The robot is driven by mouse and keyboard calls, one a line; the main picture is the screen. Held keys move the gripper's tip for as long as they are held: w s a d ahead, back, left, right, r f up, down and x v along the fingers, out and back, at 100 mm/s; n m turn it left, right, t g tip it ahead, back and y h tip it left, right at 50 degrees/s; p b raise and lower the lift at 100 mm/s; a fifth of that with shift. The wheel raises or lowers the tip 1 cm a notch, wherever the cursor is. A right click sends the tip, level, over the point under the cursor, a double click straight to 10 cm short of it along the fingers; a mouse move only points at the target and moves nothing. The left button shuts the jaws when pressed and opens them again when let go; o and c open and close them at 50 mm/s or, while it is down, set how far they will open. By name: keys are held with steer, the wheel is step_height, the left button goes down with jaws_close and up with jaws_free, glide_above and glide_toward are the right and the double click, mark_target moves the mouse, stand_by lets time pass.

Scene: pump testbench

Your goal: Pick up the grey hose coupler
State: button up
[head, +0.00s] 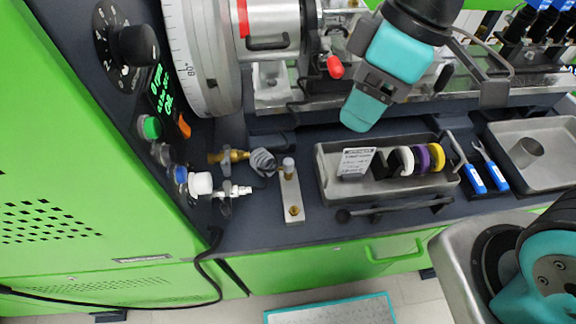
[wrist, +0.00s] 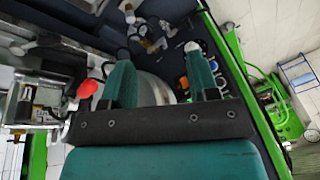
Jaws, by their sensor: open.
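I cannot tell for sure which part is the grey hose coupler. A grey coiled piece (head: 263,162) lies beside a brass fitting (head: 228,156) at the left of the bench. A silver-grey fitting with a small lever (head: 232,191) sits just below them, by a white knob (head: 200,184). My gripper (head: 358,112) hangs above the bench behind the grey parts tray, to the right of these fittings and apart from them. In the wrist view its two teal fingers (wrist: 158,58) stand apart with nothing held between them. Small fittings (wrist: 148,42) show beyond them, too small to identify.
The parts tray (head: 325,178) holds black, white, purple and yellow rings and a card. A flat block with a post (head: 291,195) stands left of it. Machinery lies behind.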

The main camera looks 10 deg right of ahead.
steer(key=w+a+f+n+h+b, duration=0.1)
steer(key=w+a+f+n+b, duration=0.2)
steer(key=w+f+n, duration=0.45)
steer(key=n+h+b, duration=0.2)
steer(key=n+b, duration=0.1)
steer(key=n, duration=0.5)
glide_above(288, 161)
steer(key=shift+m, duration=0.25)
step_height(288, 161, down, 13)
steer(key=shift+s+a+f, duration=0.1)
steer(key=shift+s+f, duration=0.05)
steer(key=shift+f, duration=0.4)
step_height(288, 161, down, 7)
steer(key=shift+r+p, duration=0.1)
steer(key=shift+p, duration=0.55)
jaws_close()
